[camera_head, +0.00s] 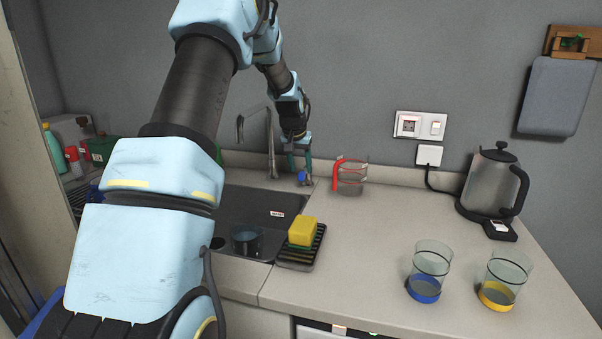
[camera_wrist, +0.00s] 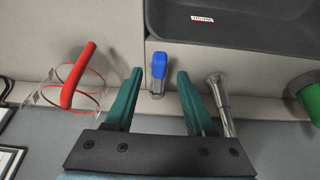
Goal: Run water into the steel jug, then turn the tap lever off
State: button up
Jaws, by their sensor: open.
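The chrome tap (camera_head: 271,145) stands behind the sink, its spout reaching left over the basin; I see no clear stream of water. Its blue-tipped lever (camera_head: 303,178) stands just right of the tap; it also shows in the wrist view (camera_wrist: 159,66). My gripper (camera_head: 300,169) is open above the lever. In the wrist view my gripper's teal fingers (camera_wrist: 160,73) stand on either side of the lever, with gaps visible. A dark, shiny round vessel (camera_head: 246,240), perhaps the steel jug, sits in the sink's front part; its contents are unclear.
A red-handled clear jug (camera_head: 351,175) stands right of the lever. A yellow sponge (camera_head: 302,231) lies on a black rack (camera_head: 300,258) at the sink's right edge. A kettle (camera_head: 492,182) and two glasses (camera_head: 430,270) (camera_head: 503,278) stand farther right. The middle counter is clear.

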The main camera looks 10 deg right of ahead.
jog(key=b+v, duration=0.2)
jog(key=v, duration=0.6)
jog(key=shift+s+r, duration=0.1)
jog(key=shift+r, duration=0.05)
dwell(0.4)
jog(key=s+a+f+n, duration=0.1)
jog(key=s+a+f, duration=0.2)
jog(key=s+a, duration=0.3)
jog(key=s+a+f+n+g+y, duration=0.1)
jog(key=s+a+f, duration=0.2)
jog(key=s, duration=1.2)
jog(key=s+a+f+n+g, duration=0.1)
jog(key=s+a+f, duration=0.3)
jog(key=s+a, duration=0.5)
jog(key=shift+s+f+n+y, duration=0.1)
jog(key=shift+s+n+y, duration=0.25)
jog(key=shift+s, duration=0.3)
